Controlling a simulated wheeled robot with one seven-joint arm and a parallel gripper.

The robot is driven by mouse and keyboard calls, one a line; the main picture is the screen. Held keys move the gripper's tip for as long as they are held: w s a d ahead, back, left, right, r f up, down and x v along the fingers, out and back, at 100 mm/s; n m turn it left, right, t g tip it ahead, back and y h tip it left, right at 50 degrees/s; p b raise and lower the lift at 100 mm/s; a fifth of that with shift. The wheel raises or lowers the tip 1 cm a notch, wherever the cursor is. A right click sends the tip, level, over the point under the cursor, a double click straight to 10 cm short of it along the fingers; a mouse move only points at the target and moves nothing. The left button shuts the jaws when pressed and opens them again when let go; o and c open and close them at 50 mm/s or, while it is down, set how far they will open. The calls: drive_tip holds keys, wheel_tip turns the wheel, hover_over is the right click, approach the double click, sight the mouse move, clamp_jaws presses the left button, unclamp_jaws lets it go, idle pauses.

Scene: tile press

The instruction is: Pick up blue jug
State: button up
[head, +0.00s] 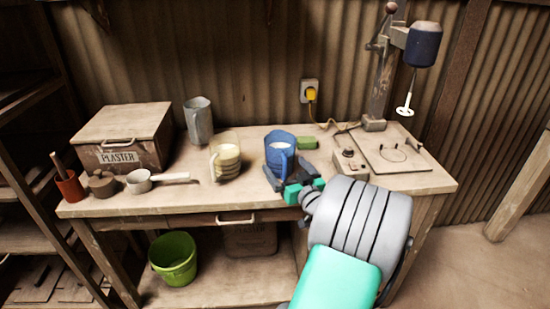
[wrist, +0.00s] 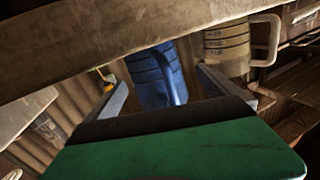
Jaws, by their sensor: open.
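I cannot tell whether a finger touches the jug. The jug's lower part is hidden by my gripper.
A cream measuring jug (head: 226,160) stands close on the left, with a grey jug (head: 198,121) behind it. A mixer (head: 423,45) hangs over a board. A plaster box (head: 122,140) is far left.

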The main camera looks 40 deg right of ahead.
sight(281, 157)
drive_tip(key=x, duration=0.2)
drive_tip(key=p+x, duration=0.1)
drive_tip(key=x, duration=0.2)
drive_tip(key=shift+w+d+f, duration=0.1)
drive_tip(key=shift+w+d, duration=0.1)
drive_tip(key=shift+d, duration=0.3)
drive_tip(key=c, duration=1.9)
drive_tip(key=shift+c, duration=0.5)
drive_tip(key=shift+r, duration=0.25)
